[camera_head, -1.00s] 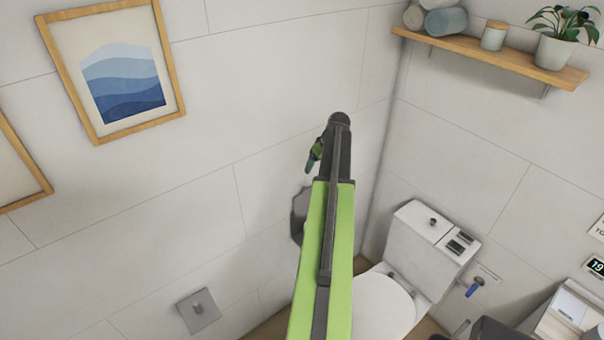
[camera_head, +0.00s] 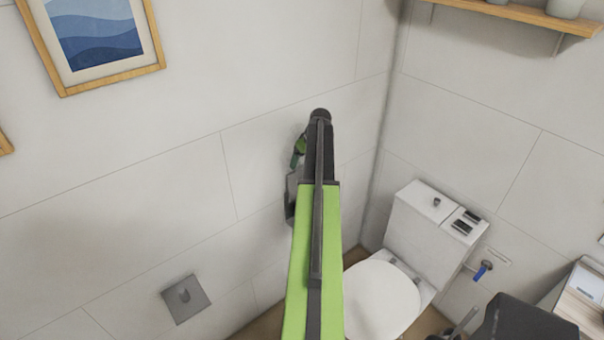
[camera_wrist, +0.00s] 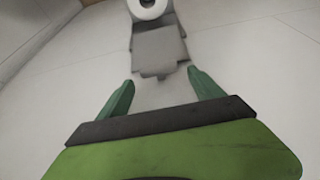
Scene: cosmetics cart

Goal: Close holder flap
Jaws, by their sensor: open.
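The holder shows in the wrist view as a grey plate (camera_wrist: 157,48), which looks like its flap, with a white paper roll (camera_wrist: 148,8) at the top edge. In the head view, a dark grey part of the holder (camera_head: 291,196) shows on the wall, mostly hidden behind my arm. My gripper (camera_wrist: 160,76) has its two green fingers spread and empty, pointing at the plate's near edge. Contact cannot be made out. In the head view my gripper (camera_head: 299,150) is partly hidden by the arm, near the wall above the holder.
A white toilet (camera_head: 384,296) stands right of my arm in the corner. A square grey wall plate (camera_head: 186,299) is at the lower left. A framed picture (camera_head: 100,76) and a wooden shelf (camera_head: 520,14) are higher up. The wall left of my arm is mostly bare.

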